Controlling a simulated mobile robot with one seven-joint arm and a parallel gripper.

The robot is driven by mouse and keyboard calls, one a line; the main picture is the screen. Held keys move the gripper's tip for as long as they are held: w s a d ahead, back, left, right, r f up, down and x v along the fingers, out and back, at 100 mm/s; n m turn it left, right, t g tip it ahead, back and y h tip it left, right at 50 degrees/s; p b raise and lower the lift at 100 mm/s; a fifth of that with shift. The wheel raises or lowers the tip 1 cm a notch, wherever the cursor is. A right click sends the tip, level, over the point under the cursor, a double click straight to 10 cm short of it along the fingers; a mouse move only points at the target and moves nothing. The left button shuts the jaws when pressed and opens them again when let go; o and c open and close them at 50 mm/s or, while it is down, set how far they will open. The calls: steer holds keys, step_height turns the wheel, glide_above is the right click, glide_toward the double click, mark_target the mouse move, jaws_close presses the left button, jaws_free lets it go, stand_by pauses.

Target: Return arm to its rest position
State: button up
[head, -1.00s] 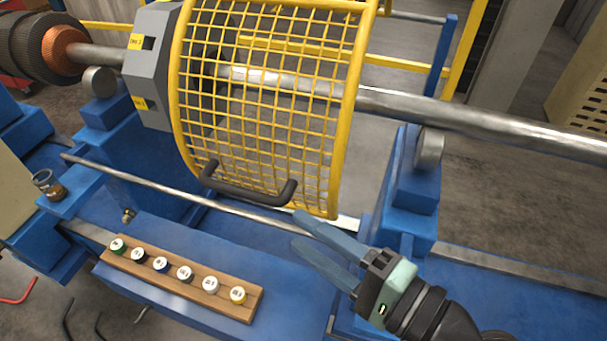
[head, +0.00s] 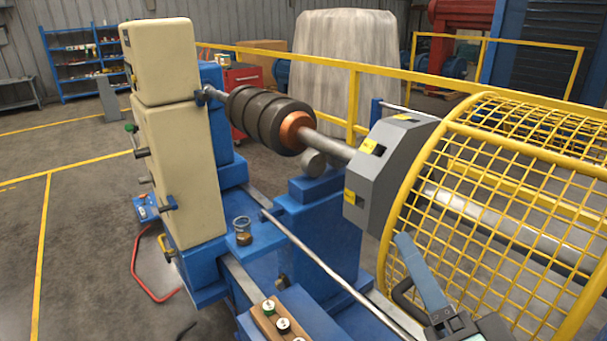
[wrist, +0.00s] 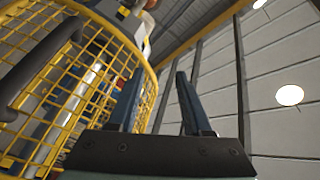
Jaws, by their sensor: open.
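My gripper (wrist: 155,103) shows in the wrist view with its two blue fingers apart and nothing between them. It points up toward the wall and roof. In the head view, one blue finger of my gripper (head: 424,275) shows at the bottom right, in front of the yellow mesh guard (head: 500,215); the rest of it is cut off by the lower edge. The mesh guard also fills the left of the wrist view (wrist: 95,85), close beside the fingers. I cannot tell how much space lies between them.
A grey block (head: 385,175) stands beside the guard. The shaft carries a dark rotor with a copper end (head: 297,132). A cream cabinet (head: 180,170) stands at left, a jar (head: 243,232) on the blue stand, and a wooden rack (head: 268,318) below. Open floor lies at far left.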

steer(key=w+a+r+n+t, duration=0.25)
steer(key=a+r+n, duration=0.35)
steer(key=r, duration=0.6)
steer(key=s+a+r+n+t, duration=0.2)
steer(key=s+a+r+t, duration=0.1)
steer(key=r, duration=0.5)
steer(key=s+a+r+n+t+h, duration=0.1)
steer(key=s+a+r+n+t, duration=0.1)
steer(key=r, duration=0.6)
steer(key=s+a+t, duration=0.1)
steer(key=s+a, duration=0.1)
steer(key=shift+a+h, duration=0.3)
steer(key=shift+a, duration=0.1)
steer(key=shift+f, duration=0.15)
